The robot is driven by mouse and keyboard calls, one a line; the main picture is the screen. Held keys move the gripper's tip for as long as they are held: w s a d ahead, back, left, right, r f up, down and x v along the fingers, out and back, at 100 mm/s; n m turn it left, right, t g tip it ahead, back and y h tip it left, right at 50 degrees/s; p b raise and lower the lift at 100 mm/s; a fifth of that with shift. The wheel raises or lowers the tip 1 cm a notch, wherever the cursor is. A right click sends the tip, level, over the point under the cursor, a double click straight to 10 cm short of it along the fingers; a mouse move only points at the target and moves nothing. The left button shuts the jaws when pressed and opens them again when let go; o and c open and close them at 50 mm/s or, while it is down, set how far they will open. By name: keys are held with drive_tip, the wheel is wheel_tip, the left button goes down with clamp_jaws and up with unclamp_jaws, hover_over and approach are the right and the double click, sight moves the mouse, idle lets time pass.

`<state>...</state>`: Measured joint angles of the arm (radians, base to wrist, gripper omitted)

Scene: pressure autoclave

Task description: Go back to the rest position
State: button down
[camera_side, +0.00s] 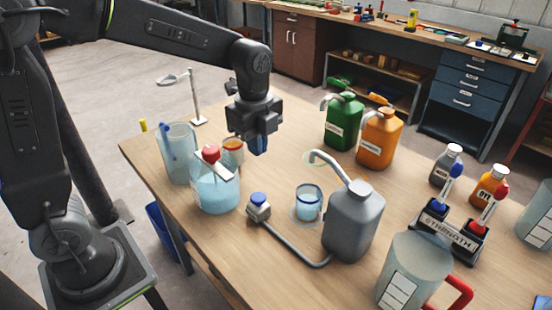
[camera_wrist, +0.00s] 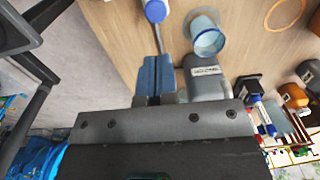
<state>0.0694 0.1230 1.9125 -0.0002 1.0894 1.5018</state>
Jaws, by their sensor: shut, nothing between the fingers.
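My gripper (camera_side: 259,150) is shut and empty. It hangs above the wooden table, behind the flask and the small beaker in the side view, apart from the objects. In the wrist view its blue fingers (camera_wrist: 156,76) are together. A grey canister (camera_side: 352,225) with a curved spout stands at the front middle, joined by a grey tube to a small blue-capped piece (camera_side: 258,206). The canister also shows in the wrist view (camera_wrist: 207,84). A small beaker of blue liquid (camera_side: 308,206) stands beside it.
A red-capped flask (camera_side: 216,192), a tall clear beaker (camera_side: 178,155) and an amber jar (camera_side: 233,147) stand left. Green (camera_side: 343,122) and orange (camera_side: 378,140) jugs stand at the back. A STRENGTH rack (camera_side: 450,235) and a large red-handled jug (camera_side: 412,275) stand right.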

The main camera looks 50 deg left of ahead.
idle(0.4)
drive_tip(key=s+a+r+n+t, duration=0.1)
drive_tip(key=s+r+n+t, duration=0.1)
drive_tip(key=s+n, duration=0.6)
drive_tip(key=s+a+r+n+t, duration=0.1)
drive_tip(key=s+r+n+t, duration=0.1)
drive_tip(key=s+n, duration=0.6)
drive_tip(key=shift+a+r+n+t, duration=0.25)
drive_tip(key=shift+r+n+t, duration=0.15)
drive_tip(key=shift+n+t, duration=0.45)
